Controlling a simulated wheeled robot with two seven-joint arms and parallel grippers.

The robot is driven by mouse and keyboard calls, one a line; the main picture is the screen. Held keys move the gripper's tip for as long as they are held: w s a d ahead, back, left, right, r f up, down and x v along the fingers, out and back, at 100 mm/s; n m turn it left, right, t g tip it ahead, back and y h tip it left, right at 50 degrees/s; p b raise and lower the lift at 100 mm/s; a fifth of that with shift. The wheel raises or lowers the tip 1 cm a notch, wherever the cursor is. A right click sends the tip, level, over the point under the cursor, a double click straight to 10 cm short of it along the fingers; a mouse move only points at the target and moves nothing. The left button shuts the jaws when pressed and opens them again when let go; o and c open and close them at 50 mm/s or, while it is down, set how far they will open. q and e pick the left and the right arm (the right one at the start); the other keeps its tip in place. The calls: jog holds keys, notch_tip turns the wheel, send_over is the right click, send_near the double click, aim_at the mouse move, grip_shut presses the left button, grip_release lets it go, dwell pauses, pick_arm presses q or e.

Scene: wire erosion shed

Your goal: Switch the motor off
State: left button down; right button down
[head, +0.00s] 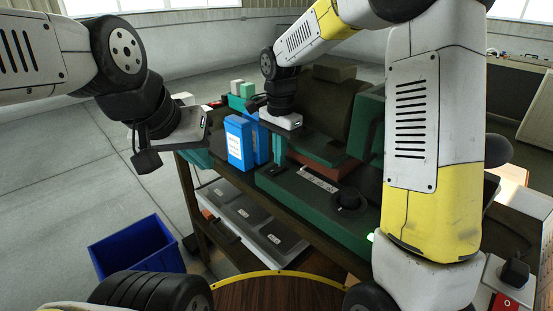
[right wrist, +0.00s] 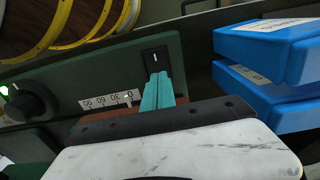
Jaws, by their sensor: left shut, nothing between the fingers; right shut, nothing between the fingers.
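A green control housing (head: 311,194) on the bench carries a black rocker switch (head: 272,170), a round black knob (head: 348,196) and a lit green lamp (head: 370,237). In the right wrist view the switch (right wrist: 155,62) shows a small white mark. My right gripper (right wrist: 158,76) is shut, its teal fingertips at the lower end of the switch; I cannot tell whether they touch. In the head view my right gripper (head: 279,152) hangs above the switch.
Blue boxes (head: 239,142) stand close beside the switch, also in the right wrist view (right wrist: 265,45). A dark machine body (head: 325,105) rises behind the housing. A blue bin (head: 137,250) stands on the floor at left. Open floor lies left of the bench.

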jog(key=shift+f, duration=0.25)
jog(key=shift+r, duration=3.5)
jog(key=shift+d+r, duration=0.1)
jog(key=s+d+r+n+t+y, duration=0.1)
jog(key=s+d+r+n+t, duration=0.1)
jog(key=s+d, duration=0.5)
jog(key=s+d+r+n+t+y, duration=0.1)
jog(key=s+d+r+n+t, duration=0.2)
jog(key=s+d+n, duration=0.4)
jog(key=s+t, duration=0.1)
jog(key=s, duration=0.5)
jog(key=shift+n, duration=0.3)
